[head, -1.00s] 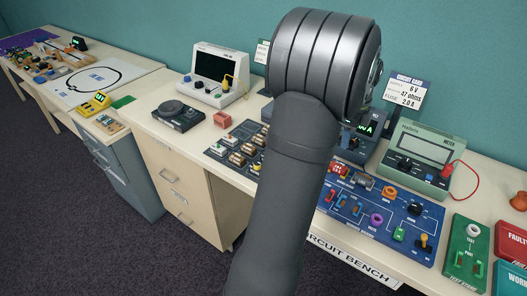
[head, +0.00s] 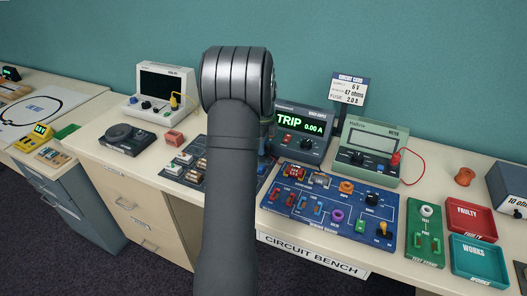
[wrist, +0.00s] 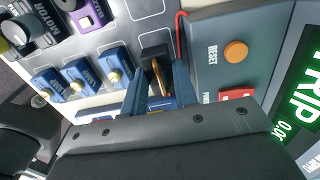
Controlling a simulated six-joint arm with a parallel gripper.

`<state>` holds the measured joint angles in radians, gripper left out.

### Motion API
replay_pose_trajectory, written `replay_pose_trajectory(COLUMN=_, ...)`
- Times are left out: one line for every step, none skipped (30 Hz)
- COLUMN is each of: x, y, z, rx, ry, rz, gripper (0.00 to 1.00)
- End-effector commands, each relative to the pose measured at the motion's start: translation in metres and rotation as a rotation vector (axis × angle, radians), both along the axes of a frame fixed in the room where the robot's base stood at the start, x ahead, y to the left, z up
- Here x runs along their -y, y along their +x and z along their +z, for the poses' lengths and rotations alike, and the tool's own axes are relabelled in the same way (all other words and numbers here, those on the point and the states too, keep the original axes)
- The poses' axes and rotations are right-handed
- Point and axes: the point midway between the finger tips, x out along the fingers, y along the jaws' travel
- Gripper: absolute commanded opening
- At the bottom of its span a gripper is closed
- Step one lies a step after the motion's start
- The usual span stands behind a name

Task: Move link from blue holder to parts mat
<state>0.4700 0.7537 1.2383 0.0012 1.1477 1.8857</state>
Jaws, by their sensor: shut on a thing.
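My gripper (wrist: 154,92) shows in the wrist view, its two blue-grey fingers shut on a small dark piece with a copper-coloured strip, which looks like the link (wrist: 157,74). It is over the dark grey parts mat (wrist: 128,38), close beside the power supply; I cannot tell whether the link touches the mat. In the head view my arm hides the gripper and link, and covers part of the parts mat (head: 177,181). Several small blue and reddish holders (head: 290,203) stand on the blue circuit board; I cannot tell which is the blue holder.
Blue parts with brass knobs (wrist: 80,77) and a motor (wrist: 22,35) stand on the mat beside my fingers. The power supply (head: 316,145) reads TRIP, 0.00 A; its orange reset button (wrist: 236,51) is near. A red lead (wrist: 181,38) runs along the mat's edge.

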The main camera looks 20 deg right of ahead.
Motion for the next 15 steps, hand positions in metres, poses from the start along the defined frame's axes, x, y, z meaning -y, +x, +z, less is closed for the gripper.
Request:
replay_pose_trajectory(x=0.0, y=-0.001, z=-0.009, rx=-0.004, ry=0.003, rz=0.0, gripper=0.04)
replay_pose_trajectory(x=0.0, y=-0.001, z=-0.014, rx=-0.004, ry=0.002, rz=0.0, gripper=0.04)
replay_pose_trajectory(x=0.0, y=-0.001, z=-0.02, rx=-0.004, ry=0.002, rz=0.0, gripper=0.04)
replay_pose_trajectory(x=0.0, y=-0.001, z=-0.024, rx=-0.003, ry=0.001, rz=0.0, gripper=0.04)
replay_pose_trajectory(x=0.0, y=-0.001, z=-0.026, rx=-0.002, ry=0.001, rz=0.0, gripper=0.04)
replay_pose_trajectory(x=0.0, y=-0.001, z=-0.028, rx=-0.001, ry=0.001, rz=0.0, gripper=0.04)
replay_pose_trajectory(x=0.0, y=0.0, z=-0.028, rx=0.0, ry=0.0, rz=0.0, gripper=0.04)
replay_pose_trajectory(x=0.0, y=0.0, z=-0.028, rx=0.0, ry=0.0, rz=0.0, gripper=0.04)
replay_pose_trajectory(x=0.0, y=0.0, z=-0.028, rx=0.0, ry=0.0, rz=0.0, gripper=0.04)
replay_pose_trajectory(x=0.0, y=0.0, z=-0.028, rx=0.0, ry=0.0, rz=0.0, gripper=0.04)
replay_pose_trajectory(x=0.0, y=-0.001, z=-0.028, rx=0.0, ry=0.0, rz=0.0, gripper=0.04)
replay_pose_trajectory(x=0.0, y=-0.001, z=-0.028, rx=0.0, ry=0.0, rz=0.0, gripper=0.04)
replay_pose_trajectory(x=0.0, y=-0.001, z=-0.028, rx=0.0, ry=0.0, rz=0.0, gripper=0.04)
replay_pose_trajectory(x=0.0, y=-0.001, z=-0.029, rx=0.0, ry=0.0, rz=0.0, gripper=0.04)
replay_pose_trajectory(x=0.0, y=-0.001, z=-0.03, rx=-0.001, ry=0.001, rz=0.0, gripper=0.04)
